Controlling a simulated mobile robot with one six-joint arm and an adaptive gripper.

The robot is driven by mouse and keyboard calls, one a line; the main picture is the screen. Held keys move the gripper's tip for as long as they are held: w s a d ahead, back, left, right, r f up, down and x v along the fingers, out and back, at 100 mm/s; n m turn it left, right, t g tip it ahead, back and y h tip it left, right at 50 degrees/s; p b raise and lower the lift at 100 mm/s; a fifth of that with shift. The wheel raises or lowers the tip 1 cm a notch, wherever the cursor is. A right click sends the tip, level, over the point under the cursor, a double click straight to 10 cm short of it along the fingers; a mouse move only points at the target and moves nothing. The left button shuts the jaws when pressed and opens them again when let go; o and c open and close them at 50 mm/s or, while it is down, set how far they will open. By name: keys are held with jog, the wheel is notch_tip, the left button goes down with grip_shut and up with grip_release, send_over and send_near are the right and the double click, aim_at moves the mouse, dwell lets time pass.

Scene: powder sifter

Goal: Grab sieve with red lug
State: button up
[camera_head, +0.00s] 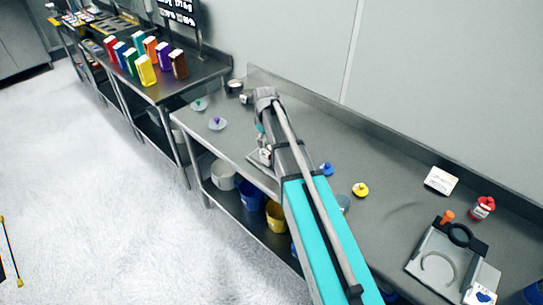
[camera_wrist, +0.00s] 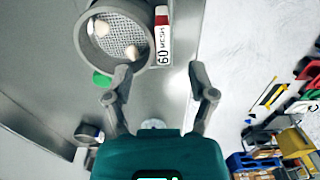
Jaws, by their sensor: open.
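The sieve (camera_wrist: 122,36) is a round grey pan with a mesh floor, at the top of the wrist view, with a few pale lumps lying in it. At its right side is a white lug reading "60 MESH" (camera_wrist: 162,45) with a red part (camera_wrist: 162,15). My gripper (camera_wrist: 160,72) is open and empty, its fingers just below the lug in the picture, spread to its left and right. I see no contact. In the head view my arm covers this spot, and I cannot make out the sieve there.
On the steel bench stand lids with green (camera_head: 199,104), purple (camera_head: 217,123), blue (camera_head: 326,169) and yellow knobs (camera_head: 361,190). A grey device with a black ring (camera_head: 460,235) is at right. Buckets (camera_head: 223,175) fill the shelf below. Coloured packets (camera_head: 146,70) stand on the left table.

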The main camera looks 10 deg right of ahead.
aim_at(266, 151)
jog(key=shift+f+b, duration=0.3)
jog(key=shift+f, duration=0.25)
jog(key=shift+w+f+b, duration=0.1)
jog(key=shift+f+b, duration=2.5)
grip_shut()
